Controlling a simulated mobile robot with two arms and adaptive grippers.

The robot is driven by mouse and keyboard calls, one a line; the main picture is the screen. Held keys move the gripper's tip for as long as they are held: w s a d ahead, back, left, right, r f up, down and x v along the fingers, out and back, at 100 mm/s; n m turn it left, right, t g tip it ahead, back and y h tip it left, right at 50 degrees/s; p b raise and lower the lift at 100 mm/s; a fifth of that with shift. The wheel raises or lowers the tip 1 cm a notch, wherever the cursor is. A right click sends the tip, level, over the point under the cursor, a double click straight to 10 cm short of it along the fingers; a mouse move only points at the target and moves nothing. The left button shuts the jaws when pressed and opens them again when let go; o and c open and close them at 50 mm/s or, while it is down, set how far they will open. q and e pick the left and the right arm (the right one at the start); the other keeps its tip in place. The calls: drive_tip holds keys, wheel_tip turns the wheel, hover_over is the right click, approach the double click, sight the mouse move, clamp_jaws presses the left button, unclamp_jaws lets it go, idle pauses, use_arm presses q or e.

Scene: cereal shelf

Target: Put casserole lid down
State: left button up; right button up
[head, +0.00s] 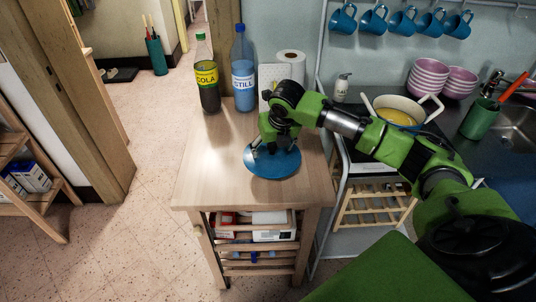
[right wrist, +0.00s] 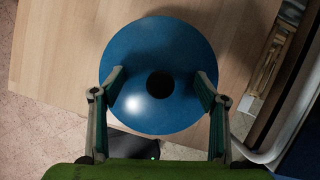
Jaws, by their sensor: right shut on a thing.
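The blue round casserole lid (head: 272,164) is at the front of the wooden cart top (head: 205,180). My right gripper (head: 268,147) is over it and shut on it. In the right wrist view the lid (right wrist: 160,52) lies between the two fingers of the gripper (right wrist: 158,88), with a dark round knob (right wrist: 160,85) in its middle. I cannot tell whether the lid rests on the wood or hangs just above it. An open pot (head: 402,113) with yellow contents stands on the dark counter at the right. My left gripper is not in view.
Blue mugs (head: 403,23) hang above the counter. Pink bowls (head: 430,78) stand behind the pot. The cart's left front is clear.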

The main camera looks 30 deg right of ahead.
sight(272, 147)
drive_tip(key=shift+w+f, duration=1)
drive_tip(key=shift+f, duration=0.25)
drive_tip(key=shift+f+p, duration=0.65)
drive_tip(key=shift+f, duration=0.75)
drive_tip(key=shift+f, duration=0.1)
drive_tip(key=o, duration=1.2)
drive_tip(key=shift+s, duration=0.1)
drive_tip(key=shift+o, duration=0.2)
drive_tip(key=shift+r, duration=0.35)
drive_tip(key=b+v, duration=0.1)
drive_tip(key=v, duration=1)
drive_tip(key=shift+s+r, duration=0.15)
drive_tip(key=shift+r, duration=0.1)
